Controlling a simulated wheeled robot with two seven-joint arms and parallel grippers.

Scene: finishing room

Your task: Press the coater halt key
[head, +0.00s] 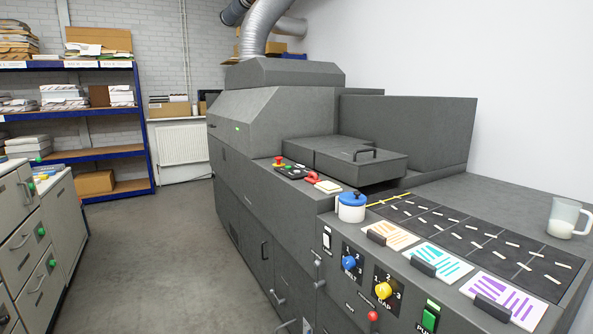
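The coater is a large dark grey machine (270,115) in the middle of the head view. A small black control box (291,173) lies on its near ledge, with a red mushroom-shaped button (279,160) and small green and red spots. On the front face at lower right are a white rocker switch (326,240), a blue knob (349,262), a yellow knob (383,290), a red ball (373,316) and a green button (429,318). I cannot read which one is the halt key. Neither of my grippers is in view.
A blue-lidded white pot (351,207), printed cards (437,262) and a white mug (565,217) stand on the machine's right part. Grey drawer cabinets (30,250) stand at left, a blue shelf rack (144,125) behind. The grey floor (150,250) between is clear.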

